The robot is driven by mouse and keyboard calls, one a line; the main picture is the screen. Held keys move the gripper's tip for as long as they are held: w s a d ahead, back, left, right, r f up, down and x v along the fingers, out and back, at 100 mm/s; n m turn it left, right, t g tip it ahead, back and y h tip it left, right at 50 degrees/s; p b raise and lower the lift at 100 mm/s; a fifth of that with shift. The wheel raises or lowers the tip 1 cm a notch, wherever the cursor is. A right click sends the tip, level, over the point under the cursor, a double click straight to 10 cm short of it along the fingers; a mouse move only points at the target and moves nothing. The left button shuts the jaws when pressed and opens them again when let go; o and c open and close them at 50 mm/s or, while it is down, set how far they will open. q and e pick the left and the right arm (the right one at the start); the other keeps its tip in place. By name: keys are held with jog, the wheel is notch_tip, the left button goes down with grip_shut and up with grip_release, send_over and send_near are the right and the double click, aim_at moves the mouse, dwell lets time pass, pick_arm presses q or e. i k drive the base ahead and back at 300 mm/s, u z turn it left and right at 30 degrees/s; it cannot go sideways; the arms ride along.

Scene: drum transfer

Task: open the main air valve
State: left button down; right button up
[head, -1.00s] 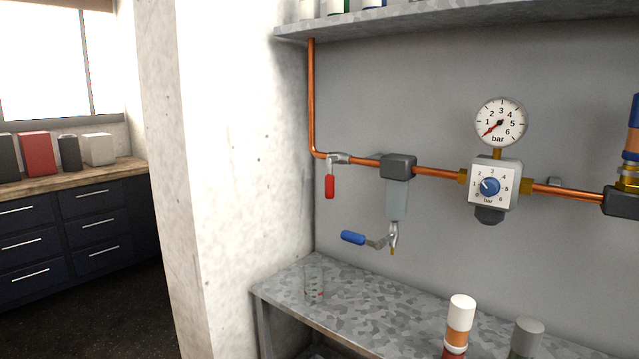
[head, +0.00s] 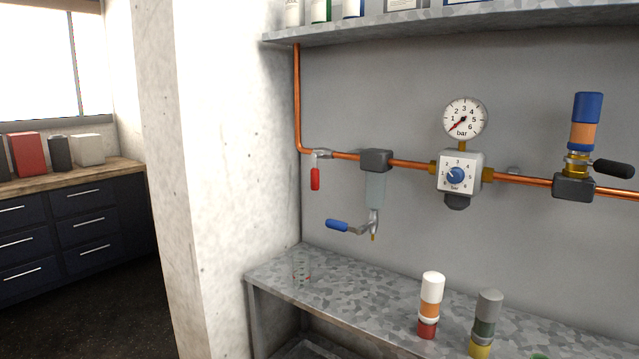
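The main air valve is on the copper pipe at the left of the wall panel. Its red lever handle (head: 315,179) hangs straight down, across the horizontal pipe run. The valve body (head: 318,154) is grey metal just after the pipe's bend. To its right sit a dark-topped filter with a clear bowl (head: 375,188) and a drain with a blue lever (head: 337,225). The pressure gauge (head: 465,118) has its red needle at the low end of the scale. Neither of my grippers is in view.
A galvanised bench (head: 350,287) runs below the pipe, with a clear beaker (head: 301,268) and banded cylinders (head: 430,305) on it. A regulator with a blue knob (head: 456,175) and a blue-orange cylinder on a fitting (head: 585,122) are farther right. A white pillar (head: 215,180) stands left; a shelf (head: 440,24) overhangs.

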aim_at(314, 172)
jog(key=z, duration=0.05)
jog(key=k, duration=0.75)
jog(key=u, duration=0.95)
jog(key=i, duration=1.6)
jog(key=z, duration=0.9)
